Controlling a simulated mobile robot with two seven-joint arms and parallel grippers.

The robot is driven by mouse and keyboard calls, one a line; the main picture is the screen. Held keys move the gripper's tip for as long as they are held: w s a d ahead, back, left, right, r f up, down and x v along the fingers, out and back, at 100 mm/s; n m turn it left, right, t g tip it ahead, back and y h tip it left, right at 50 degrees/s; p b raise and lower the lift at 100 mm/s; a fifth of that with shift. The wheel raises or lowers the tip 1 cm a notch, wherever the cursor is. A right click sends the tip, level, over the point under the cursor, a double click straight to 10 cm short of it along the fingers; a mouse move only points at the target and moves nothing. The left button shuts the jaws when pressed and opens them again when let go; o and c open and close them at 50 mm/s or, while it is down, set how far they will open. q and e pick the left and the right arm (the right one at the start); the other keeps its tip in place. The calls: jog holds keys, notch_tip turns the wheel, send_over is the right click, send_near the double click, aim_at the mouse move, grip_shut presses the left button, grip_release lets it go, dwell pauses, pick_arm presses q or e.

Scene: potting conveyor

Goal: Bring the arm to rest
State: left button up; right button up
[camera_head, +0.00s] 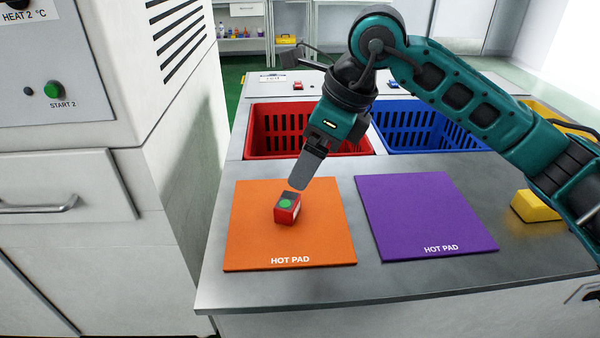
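My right arm comes in from the right and reaches over the counter. Its gripper (299,186) points down above the orange hot pad (247,247), with the fingertips just above and behind a small red box (287,208). The fingers show edge-on as one grey shape, so I cannot tell whether they are apart. The box has a dark top with a green round mark and sits on the orange pad. I cannot tell whether the fingertips touch it. My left gripper is not in view.
A purple hot pad (420,215) lies empty to the right. A red basket (257,150) and a blue basket (430,140) are sunk behind the pads. A yellow block (533,207) sits at the right. A white machine (165,155) with a green start button (53,89) stands left.

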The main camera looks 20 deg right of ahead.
jog(key=shift+s+d+r, duration=0.15)
jog(key=shift+r, duration=0.4)
